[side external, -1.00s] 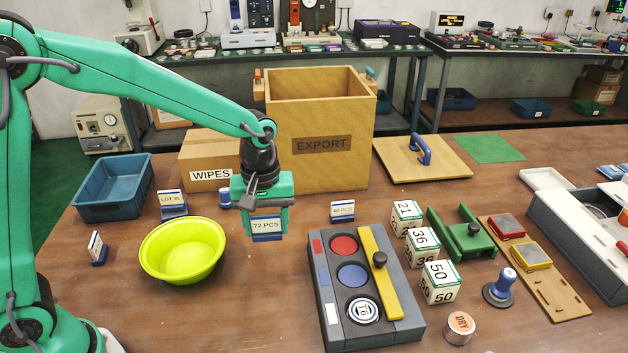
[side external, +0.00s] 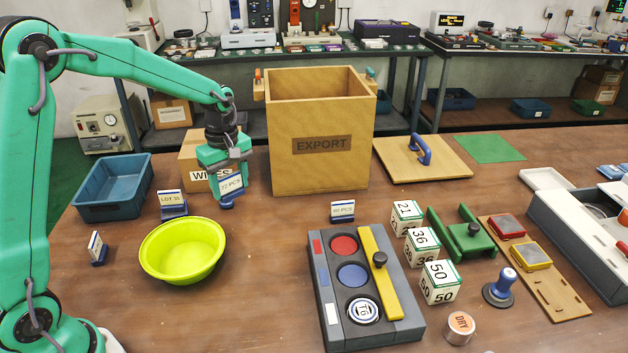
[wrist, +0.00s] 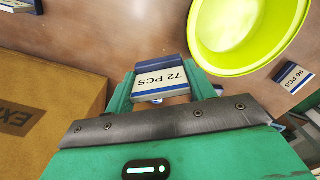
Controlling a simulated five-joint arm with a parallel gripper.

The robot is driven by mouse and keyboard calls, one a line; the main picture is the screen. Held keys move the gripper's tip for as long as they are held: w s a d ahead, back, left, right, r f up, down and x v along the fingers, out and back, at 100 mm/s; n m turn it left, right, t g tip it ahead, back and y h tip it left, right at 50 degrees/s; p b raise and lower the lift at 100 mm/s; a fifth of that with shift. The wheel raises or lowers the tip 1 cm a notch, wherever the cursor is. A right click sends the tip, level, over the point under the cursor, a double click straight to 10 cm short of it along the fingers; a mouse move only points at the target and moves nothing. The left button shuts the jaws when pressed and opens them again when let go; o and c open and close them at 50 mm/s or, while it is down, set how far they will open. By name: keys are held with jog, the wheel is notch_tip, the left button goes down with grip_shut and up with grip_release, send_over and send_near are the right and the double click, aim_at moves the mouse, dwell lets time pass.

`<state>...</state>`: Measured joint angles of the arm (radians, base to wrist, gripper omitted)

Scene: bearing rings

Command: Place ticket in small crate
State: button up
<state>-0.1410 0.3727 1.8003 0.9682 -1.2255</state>
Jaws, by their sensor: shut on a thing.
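My gripper (side external: 229,184) is shut on a white ticket with a blue foot marked "72 PCS" (side external: 231,184). It holds the ticket above the table, in front of the WIPES box. In the wrist view the ticket (wrist: 160,80) sits between the two green fingers (wrist: 162,88). A tall wooden crate marked "EXPORT" (side external: 320,172) stands open to the right of the gripper. An open blue bin (side external: 113,205) stands to its left.
A lime bowl (side external: 190,268) stands in front, below the gripper. Other tickets stand nearby: "LOT 35" (side external: 172,204), one left of the bowl (side external: 97,248) and one before the crate (side external: 342,211). A grey tray (side external: 330,298) lies at the front. A wooden lid (side external: 440,163) lies right.

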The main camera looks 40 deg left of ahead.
jog(key=s+a+n, duration=0.2)
jog(key=a+n, duration=0.4)
jog(key=a, duration=1)
jog(key=n, duration=0.5)
send_over(121, 196)
notch_tip(121, 196, down, 7)
jog(key=shift+r, duration=0.2)
jog(key=shift+f, duration=2)
jog(key=shift+f, duration=0.15)
jog(key=o, duration=1)
